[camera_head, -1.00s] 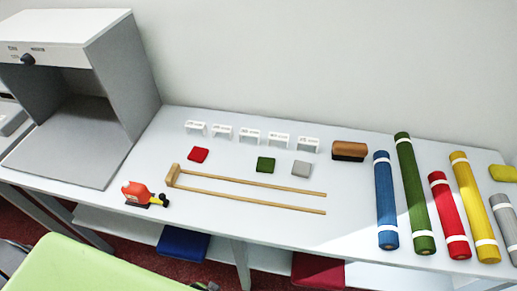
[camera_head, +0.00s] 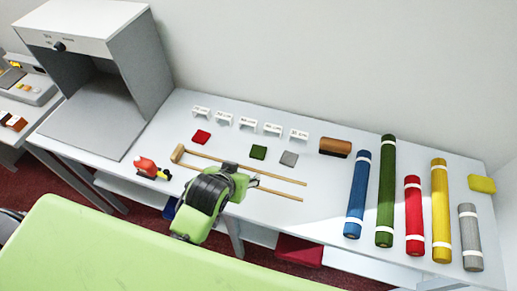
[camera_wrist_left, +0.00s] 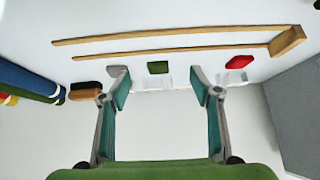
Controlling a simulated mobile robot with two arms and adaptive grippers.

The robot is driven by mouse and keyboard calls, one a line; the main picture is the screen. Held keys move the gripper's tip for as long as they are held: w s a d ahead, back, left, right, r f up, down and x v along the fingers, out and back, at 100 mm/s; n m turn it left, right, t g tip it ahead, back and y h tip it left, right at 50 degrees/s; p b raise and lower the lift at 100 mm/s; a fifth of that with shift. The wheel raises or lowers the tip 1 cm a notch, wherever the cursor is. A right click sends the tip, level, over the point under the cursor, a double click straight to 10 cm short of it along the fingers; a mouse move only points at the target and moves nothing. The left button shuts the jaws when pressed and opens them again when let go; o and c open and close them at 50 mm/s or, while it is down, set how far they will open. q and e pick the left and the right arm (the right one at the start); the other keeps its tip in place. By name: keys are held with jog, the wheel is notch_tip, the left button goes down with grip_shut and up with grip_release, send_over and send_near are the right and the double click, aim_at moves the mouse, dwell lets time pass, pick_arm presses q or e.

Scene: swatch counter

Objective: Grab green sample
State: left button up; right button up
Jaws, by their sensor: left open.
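The green sample (camera_head: 258,152) is a small flat square lying on the grey counter, between the red sample (camera_head: 201,137) and the grey sample (camera_head: 289,159). My left gripper (camera_head: 247,178) is over the counter's front part, short of the green sample and above the wooden frame. In the left wrist view its fingers (camera_wrist_left: 158,80) are spread apart and empty. The green sample (camera_wrist_left: 158,67) shows between the fingertips there, not touched. The grey sample (camera_wrist_left: 118,72) is partly hidden by one finger. My right gripper is not in view.
A wooden frame with two long rods (camera_head: 240,163) lies in front of the samples. Small white label stands (camera_head: 248,123) line up behind. A brown brush block (camera_head: 335,147) and several coloured rolls (camera_head: 385,190) are at right. A grey booth (camera_head: 105,75) and red-orange tool (camera_head: 150,168) are at left.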

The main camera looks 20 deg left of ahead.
pick_arm(q)
jog(key=t, duration=0.1)
send_near(258, 151)
jog(key=shift+p+x, duration=0.5)
jog(key=shift+x, duration=0.45)
jog(key=shift+w+d+f, duration=0.1)
jog(key=shift+f, duration=0.15)
jog(key=shift+p+x, duration=0.5)
jog(key=shift+x, duration=0.35)
jog(key=shift+p+x, duration=0.35)
jog(key=shift+x, duration=1.55)
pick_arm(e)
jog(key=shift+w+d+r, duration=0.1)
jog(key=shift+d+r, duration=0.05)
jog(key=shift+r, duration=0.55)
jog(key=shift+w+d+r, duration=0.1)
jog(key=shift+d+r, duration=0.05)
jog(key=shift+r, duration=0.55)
pick_arm(q)
jog(key=c, duration=0.9)
